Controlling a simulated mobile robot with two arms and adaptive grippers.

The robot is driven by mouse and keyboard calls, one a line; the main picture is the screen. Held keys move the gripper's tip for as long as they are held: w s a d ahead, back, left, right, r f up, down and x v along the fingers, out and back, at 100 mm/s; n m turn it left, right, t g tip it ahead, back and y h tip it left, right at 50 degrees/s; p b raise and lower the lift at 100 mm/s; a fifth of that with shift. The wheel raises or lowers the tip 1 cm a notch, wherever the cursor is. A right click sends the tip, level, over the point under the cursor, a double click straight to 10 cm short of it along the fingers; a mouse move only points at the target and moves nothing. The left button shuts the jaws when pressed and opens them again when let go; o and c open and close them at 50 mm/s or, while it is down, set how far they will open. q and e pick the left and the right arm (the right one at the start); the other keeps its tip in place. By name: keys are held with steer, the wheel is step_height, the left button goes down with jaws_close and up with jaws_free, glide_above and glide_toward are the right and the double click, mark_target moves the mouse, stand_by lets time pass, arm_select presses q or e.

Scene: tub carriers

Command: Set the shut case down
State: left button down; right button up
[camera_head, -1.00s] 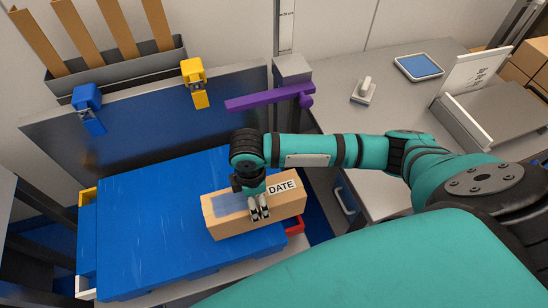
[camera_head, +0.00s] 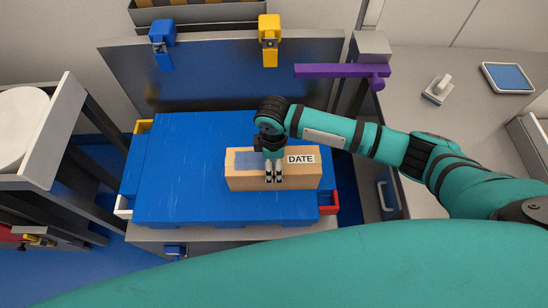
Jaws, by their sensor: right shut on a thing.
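The shut case (camera_head: 300,178) is a light brown cardboard box with a white DATE label and a bluish patch on top. It is over the right part of a large blue lid-like surface (camera_head: 185,170); I cannot tell whether it touches it. My right gripper (camera_head: 274,179) comes down over the case's near side and is shut on it. The fingers hide a small part of the case. My left gripper is not in view.
A purple bar (camera_head: 340,71) juts out behind the case at the right. Blue (camera_head: 162,45) and yellow (camera_head: 269,42) clips sit on the upright panel behind. A grey counter (camera_head: 420,120) is on the right. The blue surface left of the case is clear.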

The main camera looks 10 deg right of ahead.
steer(key=shift+w+r, duration=0.1)
steer(key=o, duration=1.5)
step_height(320, 180, up, 12)
steer(key=p, duration=0.1)
